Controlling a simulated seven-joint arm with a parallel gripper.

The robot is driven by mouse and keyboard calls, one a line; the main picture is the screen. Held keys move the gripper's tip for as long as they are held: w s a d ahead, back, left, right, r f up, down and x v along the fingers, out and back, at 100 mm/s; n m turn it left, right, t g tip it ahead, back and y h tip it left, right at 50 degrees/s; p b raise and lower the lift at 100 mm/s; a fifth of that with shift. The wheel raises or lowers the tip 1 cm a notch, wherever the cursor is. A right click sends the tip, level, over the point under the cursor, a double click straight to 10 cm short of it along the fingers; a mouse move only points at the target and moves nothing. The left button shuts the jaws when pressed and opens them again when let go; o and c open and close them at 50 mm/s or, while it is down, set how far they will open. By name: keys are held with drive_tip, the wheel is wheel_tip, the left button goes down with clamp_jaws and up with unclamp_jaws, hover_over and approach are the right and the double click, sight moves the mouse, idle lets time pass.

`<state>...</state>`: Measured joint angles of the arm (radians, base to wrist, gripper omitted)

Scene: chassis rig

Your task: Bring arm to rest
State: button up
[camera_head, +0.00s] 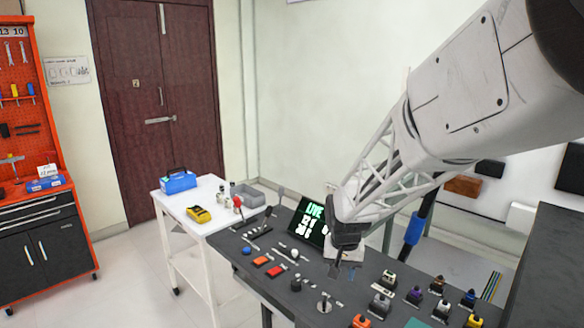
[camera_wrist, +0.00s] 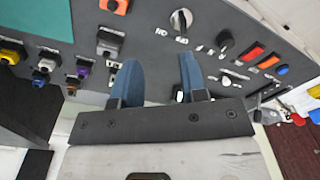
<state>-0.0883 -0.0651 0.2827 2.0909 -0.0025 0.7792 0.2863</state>
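My arm reaches in from the upper right of the head view, and my gripper (camera_head: 345,270) hangs over the dark control panel (camera_head: 305,270). In the wrist view, the two blue fingers of my gripper (camera_wrist: 158,62) stand apart with bare grey panel between them. Nothing is held. The fingertips point toward a round metal knob (camera_wrist: 181,20), which is also in the head view (camera_head: 324,303). I cannot tell how far the tips are above the panel.
Orange and red buttons (camera_head: 276,271) and levers are left of my gripper; several coloured connectors (camera_head: 388,281) are right. A lit screen (camera_head: 308,222) stands behind. A white cart (camera_head: 190,212) with a blue box (camera_head: 178,182) is at left. Open floor lies in front of the door.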

drive_tip(key=s+d+r, duration=0.2)
drive_tip(key=s+r, duration=0.2)
drive_tip(key=s, duration=0.6)
drive_tip(key=s+d+r+n+t, duration=0.1)
drive_tip(key=s+r, duration=0.3)
drive_tip(key=s, duration=0.6)
drive_tip(key=s+d+r+n+t, duration=0.1)
drive_tip(key=s+r, duration=0.3)
drive_tip(key=s, duration=0.6)
drive_tip(key=shift+s+d, duration=0.3)
drive_tip(key=shift+d, duration=0.55)
